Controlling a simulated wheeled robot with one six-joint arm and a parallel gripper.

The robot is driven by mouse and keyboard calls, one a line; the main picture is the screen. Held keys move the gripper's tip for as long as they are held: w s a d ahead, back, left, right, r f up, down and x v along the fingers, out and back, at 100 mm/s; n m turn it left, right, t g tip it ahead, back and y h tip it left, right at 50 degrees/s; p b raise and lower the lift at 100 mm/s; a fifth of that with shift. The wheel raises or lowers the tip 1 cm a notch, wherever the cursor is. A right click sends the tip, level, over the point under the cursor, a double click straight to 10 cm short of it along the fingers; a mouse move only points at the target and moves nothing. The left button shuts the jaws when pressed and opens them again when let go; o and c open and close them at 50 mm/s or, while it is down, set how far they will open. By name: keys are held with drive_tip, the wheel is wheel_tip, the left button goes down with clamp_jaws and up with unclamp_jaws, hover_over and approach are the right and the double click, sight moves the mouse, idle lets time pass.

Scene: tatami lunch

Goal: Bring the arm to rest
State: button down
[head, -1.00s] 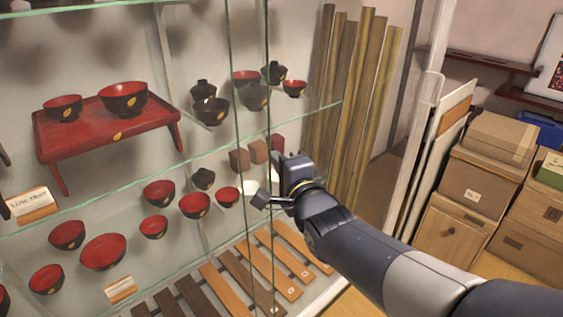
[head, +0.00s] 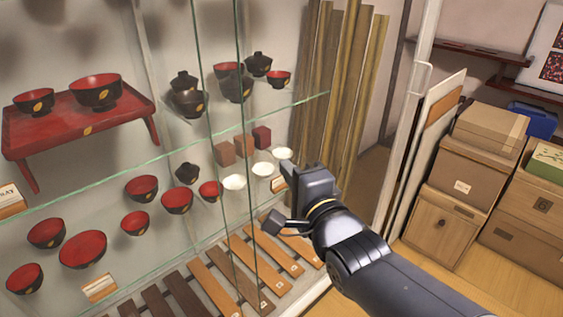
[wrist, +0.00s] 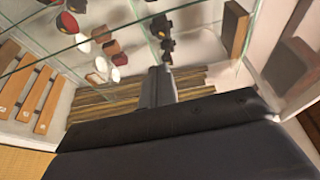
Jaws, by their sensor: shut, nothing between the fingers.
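My gripper (head: 285,172) is at the end of my dark arm, in front of the glass display case in the head view. Its fingers are closed together and hold nothing. It points toward the case, near the small white cups (head: 262,170). I cannot tell how far it is from the glass. In the wrist view the dark gripper body (wrist: 158,88) fills the middle, with the shelves and bowls beyond it.
Black and red bowls (head: 83,250), a red tray table (head: 80,128) and wooden slats (head: 215,275) are in the glass case. Bamboo poles (head: 340,85) stand at its right end. Stacked boxes (head: 455,170) are at the right, with some bare floor (head: 430,270) before them.

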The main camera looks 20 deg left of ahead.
drive_tip(key=shift+s+d, duration=0.25)
drive_tip(key=shift+d, duration=0.1)
drive_tip(key=shift+w+a, duration=0.1)
